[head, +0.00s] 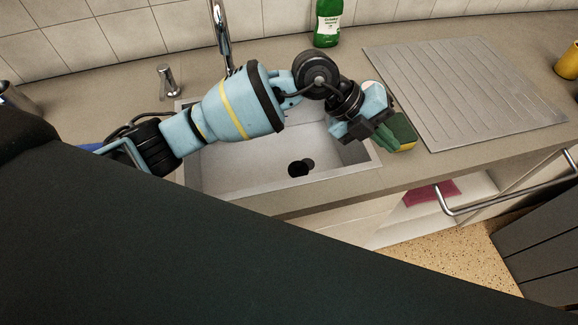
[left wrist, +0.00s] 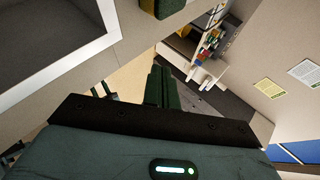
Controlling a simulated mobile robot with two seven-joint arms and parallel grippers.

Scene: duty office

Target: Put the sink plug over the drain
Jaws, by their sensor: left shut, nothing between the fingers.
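The sink (head: 230,170) is set into the counter in the middle of the head view, and its corner also shows in the left wrist view (left wrist: 112,18). On its floor two dark round shapes overlap: a black one in front, which looks like the sink plug (head: 297,170), and one just behind it, which looks like the drain (head: 309,163). I cannot tell how much of the drain is covered. My left gripper (head: 384,142) is above the sink's right rim, away from the plug. Its green fingers (left wrist: 160,86) are shut together and empty. My right gripper is not in view.
A green and yellow sponge (head: 404,133) lies on the counter right beside my left gripper. A ribbed drainboard (head: 465,90) is to the right. The faucet (head: 221,35) and a green bottle (head: 327,22) stand behind the sink. A cabinet below is open, with a metal handle (head: 510,193).

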